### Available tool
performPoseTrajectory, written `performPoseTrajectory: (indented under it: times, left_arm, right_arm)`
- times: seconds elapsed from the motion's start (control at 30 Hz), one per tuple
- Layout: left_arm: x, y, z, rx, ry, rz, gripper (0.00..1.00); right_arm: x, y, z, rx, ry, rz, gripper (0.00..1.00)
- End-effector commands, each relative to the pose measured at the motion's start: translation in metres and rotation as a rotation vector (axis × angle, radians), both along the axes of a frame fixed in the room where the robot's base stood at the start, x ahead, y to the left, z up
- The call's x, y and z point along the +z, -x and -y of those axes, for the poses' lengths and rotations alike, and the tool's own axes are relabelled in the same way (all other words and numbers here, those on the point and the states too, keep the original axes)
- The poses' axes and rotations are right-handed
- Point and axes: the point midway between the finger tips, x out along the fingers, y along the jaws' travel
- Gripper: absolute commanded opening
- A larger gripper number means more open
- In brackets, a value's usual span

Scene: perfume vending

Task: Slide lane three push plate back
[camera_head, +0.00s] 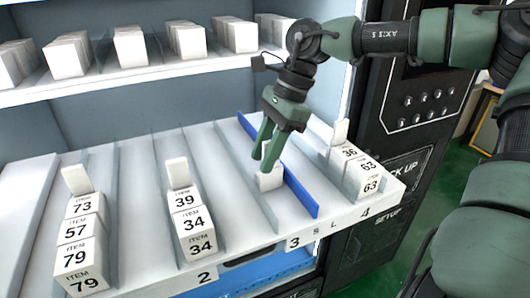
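My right gripper (263,163) reaches down into the lane from above. Its green fingertips are at the plate's upper part and partly cover it. Whether they are closed on the plate or only touch it, I cannot tell. My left gripper is not in view.
Lanes beside it hold numbered boxes with upright white plates behind them: the left stack (80,245), the middle stack (190,222) and lane four's stack (362,174). An upper shelf (150,78) with white boxes hangs above. A dark keypad panel (425,105) stands at right.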

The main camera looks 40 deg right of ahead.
Motion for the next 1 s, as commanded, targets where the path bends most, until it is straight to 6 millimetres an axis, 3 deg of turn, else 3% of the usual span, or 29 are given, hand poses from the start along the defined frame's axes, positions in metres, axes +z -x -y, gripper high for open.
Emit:
performPoseTrajectory:
  times: [0.27, 0.5, 0.7, 1.0]
  left_arm:
    - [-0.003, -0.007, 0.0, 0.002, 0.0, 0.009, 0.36]
    - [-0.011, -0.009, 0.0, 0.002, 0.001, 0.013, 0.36]
    - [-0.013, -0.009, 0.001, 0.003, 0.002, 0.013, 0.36]
    - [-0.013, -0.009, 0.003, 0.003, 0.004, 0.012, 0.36]
  right_arm:
    - [0.009, 0.0, 0.004, -0.001, 0.001, 0.003, 0.33]
    - [0.047, 0.003, 0.019, -0.003, 0.0, 0.004, 0.33]
    - [0.068, 0.005, 0.027, 0.0, 0.001, 0.0, 0.33]
    - [0.072, 0.006, 0.028, 0.001, 0.0, -0.001, 0.33]
